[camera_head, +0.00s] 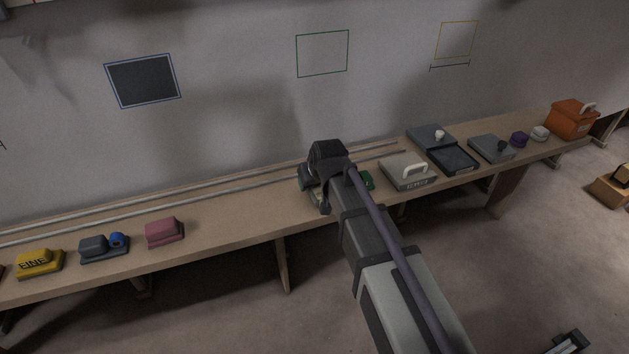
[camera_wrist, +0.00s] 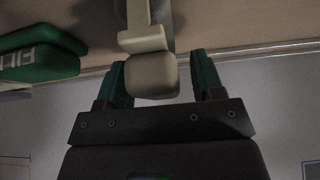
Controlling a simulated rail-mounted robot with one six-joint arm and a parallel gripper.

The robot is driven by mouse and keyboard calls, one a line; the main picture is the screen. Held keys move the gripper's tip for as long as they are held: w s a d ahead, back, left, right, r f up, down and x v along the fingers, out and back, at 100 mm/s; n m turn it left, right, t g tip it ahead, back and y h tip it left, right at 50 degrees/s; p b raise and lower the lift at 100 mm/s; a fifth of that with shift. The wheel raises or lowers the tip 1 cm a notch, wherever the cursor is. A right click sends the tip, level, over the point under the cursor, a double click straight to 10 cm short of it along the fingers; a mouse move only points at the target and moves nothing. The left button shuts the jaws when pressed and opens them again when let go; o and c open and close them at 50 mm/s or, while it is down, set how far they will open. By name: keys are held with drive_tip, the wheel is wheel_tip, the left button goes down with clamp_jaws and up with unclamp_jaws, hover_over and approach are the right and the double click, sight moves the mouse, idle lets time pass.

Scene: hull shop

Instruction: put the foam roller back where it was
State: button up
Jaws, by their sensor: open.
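My gripper (camera_wrist: 158,62) is open in the wrist view, with one dark green finger on each side of a beige, rounded block (camera_wrist: 152,76). The block joins a narrower beige piece above it in the picture. I cannot tell whether the fingers touch it, or whether it is the foam roller. In the head view my gripper (camera_head: 322,178) is low over the middle of the bench, and my wrist hides most of what is under it. A green block with white lettering (camera_wrist: 40,54) lies to the left in the wrist view; a green piece (camera_head: 367,181) shows right of my gripper in the head view.
The long wooden bench (camera_head: 240,213) carries a pink block (camera_head: 164,232), a yellow block (camera_head: 40,263), a grey case with a white handle (camera_head: 407,170), a dark tray (camera_head: 452,160) and an orange box (camera_head: 572,120). Pipes (camera_head: 150,203) run along the back. Bare bench lies left of my gripper.

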drive_tip(key=p+v, duration=1)
drive_tip(key=v, duration=0.2)
drive_tip(key=shift+d+r, duration=0.1)
